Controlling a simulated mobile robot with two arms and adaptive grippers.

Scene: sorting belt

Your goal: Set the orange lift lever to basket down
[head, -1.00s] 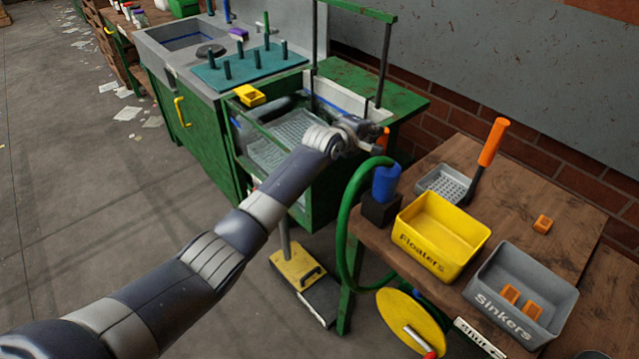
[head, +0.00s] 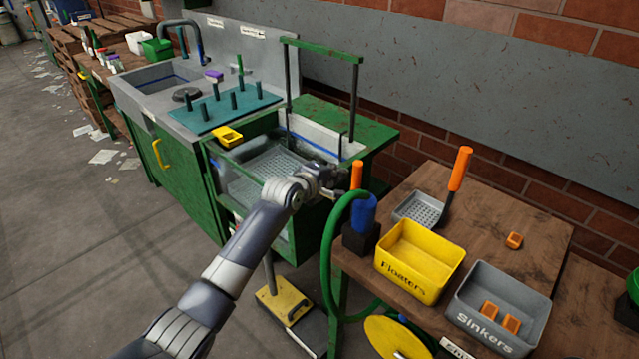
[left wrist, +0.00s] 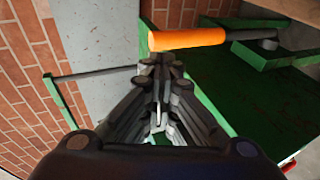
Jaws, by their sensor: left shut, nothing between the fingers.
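The orange lift lever (head: 357,174) stands up at the right side of the green-framed tank (head: 262,172), just behind the blue nozzle of the green hose. In the left wrist view its orange handle (left wrist: 187,39) lies across the picture, its dark shaft running right to a green plate. My left gripper (head: 338,183) is shut and empty, close to the left of the lever. In the left wrist view the fingertips (left wrist: 160,64) are just below the handle; I cannot tell if they touch it. The wire basket (head: 280,165) shows inside the tank. My right gripper is out of view.
The blue nozzle (head: 363,213) and green hose (head: 328,262) stand close to my left wrist. A wooden table at right holds the yellow Floaters bin (head: 410,283), the grey Sinkers bin (head: 478,334) and an orange-handled scoop (head: 460,168). A green frame (head: 320,50) rises behind the tank.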

